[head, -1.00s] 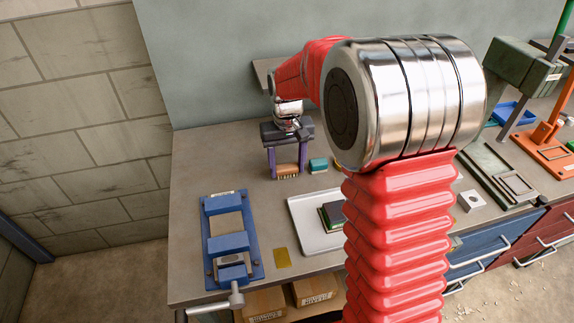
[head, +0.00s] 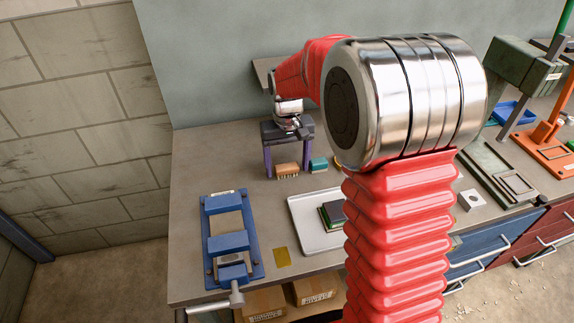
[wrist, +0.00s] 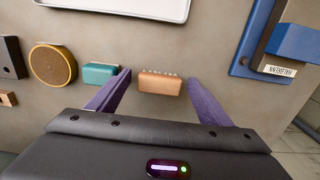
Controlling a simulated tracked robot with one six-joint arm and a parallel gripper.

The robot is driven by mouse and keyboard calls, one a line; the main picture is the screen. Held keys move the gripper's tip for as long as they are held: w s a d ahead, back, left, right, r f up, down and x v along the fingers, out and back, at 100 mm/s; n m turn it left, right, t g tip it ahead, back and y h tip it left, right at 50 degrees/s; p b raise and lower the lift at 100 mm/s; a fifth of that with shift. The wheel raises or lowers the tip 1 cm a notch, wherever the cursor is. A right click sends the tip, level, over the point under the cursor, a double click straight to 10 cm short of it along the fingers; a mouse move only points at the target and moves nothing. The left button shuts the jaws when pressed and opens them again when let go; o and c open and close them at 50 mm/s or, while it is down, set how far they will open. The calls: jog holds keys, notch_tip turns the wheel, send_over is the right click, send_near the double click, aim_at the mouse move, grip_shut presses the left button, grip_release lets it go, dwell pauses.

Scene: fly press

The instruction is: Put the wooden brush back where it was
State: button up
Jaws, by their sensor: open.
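The wooden brush (head: 287,171) lies on the grey bench, a small tan block with a row of bristles along its near edge in the head view. It also shows in the wrist view (wrist: 160,83), between and just beyond my fingertips. My gripper (head: 288,172) is open above the bench, its two purple fingers on either side of the brush with gaps. The fingers also show in the wrist view (wrist: 158,82), spread wide and holding nothing.
A teal block (head: 318,164) lies close to the right of the brush. A blue vise (head: 230,240) stands at the bench's left front. A white tray (head: 307,240) with a green-edged block (head: 333,214) and a yellow plate (head: 282,257) lie nearer the front. A round yellow-rimmed disc (wrist: 53,64) lies beyond the teal block.

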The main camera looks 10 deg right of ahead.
aim_at(287, 168)
notch_tip(287, 168, up, 12)
dwell(0.6)
dwell(0.4)
jog(key=s+r+t, duration=0.1)
jog(key=s+r, duration=0.1)
jog(key=s, duration=0.4)
jog(key=s+r+t, duration=0.2)
jog(key=s+r, duration=0.1)
jog(key=s, duration=0.4)
jog(key=s+f+t, duration=0.2)
jog(key=s+f, duration=0.1)
jog(key=s, duration=0.9)
jog(key=shift+s+f+t, duration=0.3)
jog(key=shift+f, duration=0.1)
dwell(0.3)
